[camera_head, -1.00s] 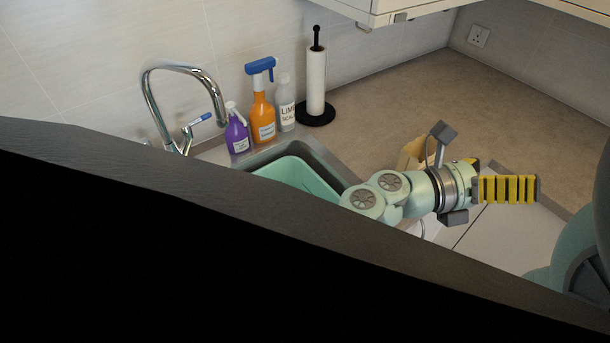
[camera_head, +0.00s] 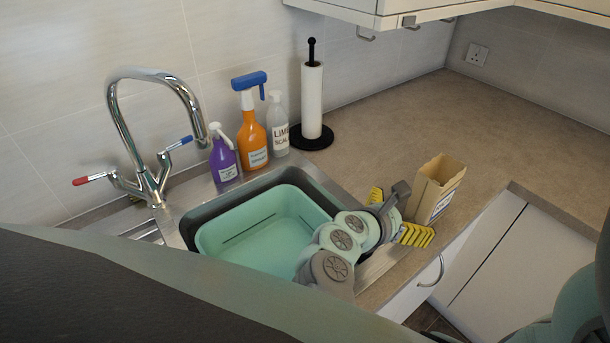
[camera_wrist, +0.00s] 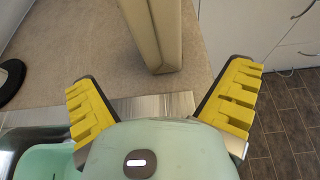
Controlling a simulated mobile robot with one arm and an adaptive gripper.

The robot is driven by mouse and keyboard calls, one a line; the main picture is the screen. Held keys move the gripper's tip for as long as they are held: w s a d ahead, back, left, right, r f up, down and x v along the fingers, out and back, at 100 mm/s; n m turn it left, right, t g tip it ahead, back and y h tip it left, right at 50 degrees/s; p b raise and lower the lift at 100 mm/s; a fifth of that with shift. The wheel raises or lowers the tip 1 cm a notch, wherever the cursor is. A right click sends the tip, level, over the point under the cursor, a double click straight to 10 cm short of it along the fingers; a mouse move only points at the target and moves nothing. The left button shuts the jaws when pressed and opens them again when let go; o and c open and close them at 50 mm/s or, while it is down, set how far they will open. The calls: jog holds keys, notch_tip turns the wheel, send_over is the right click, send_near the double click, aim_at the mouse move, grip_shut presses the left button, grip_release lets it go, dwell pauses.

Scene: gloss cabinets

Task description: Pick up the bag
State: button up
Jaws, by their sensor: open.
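The bag (camera_head: 437,188) is a tan paper bag with an open top. It stands upright on the countertop near the counter's front edge, to the right of the sink. My gripper (camera_head: 396,217) is beside the bag on its left, with its yellow fingers spread and nothing between them. In the wrist view the bag (camera_wrist: 159,32) is at the top centre, ahead of the gap between the open fingers of my gripper (camera_wrist: 162,95). The bag is apart from both fingers there, and its upper part is cut off by the frame.
A sink with a mint green basin (camera_head: 262,232) lies left of my gripper. A tap (camera_head: 150,150), purple bottle (camera_head: 223,158), orange spray bottle (camera_head: 252,135), white bottle (camera_head: 279,130) and paper towel holder (camera_head: 312,105) stand behind. The countertop (camera_head: 440,115) behind the bag is clear.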

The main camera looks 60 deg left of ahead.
aim_at(418, 206)
jog(key=p+x, duration=0.1)
jog(key=x, duration=0.3)
jog(key=shift+w+d, duration=0.1)
jog(key=shift+w, duration=0.05)
jog(key=shift+a+p+x, duration=0.1)
jog(key=shift+p+x, duration=0.45)
jog(key=shift+x, duration=0.4)
jog(key=shift+a+p+x, duration=0.15)
jog(key=shift+p+x, duration=0.4)
jog(key=shift+x, duration=0.4)
jog(key=shift+w+f, duration=0.3)
jog(key=shift+w, duration=0.35)
jog(key=c, duration=1.3)
jog(key=shift+c, duration=0.2)
notch_tip(418, 206, up, 10)
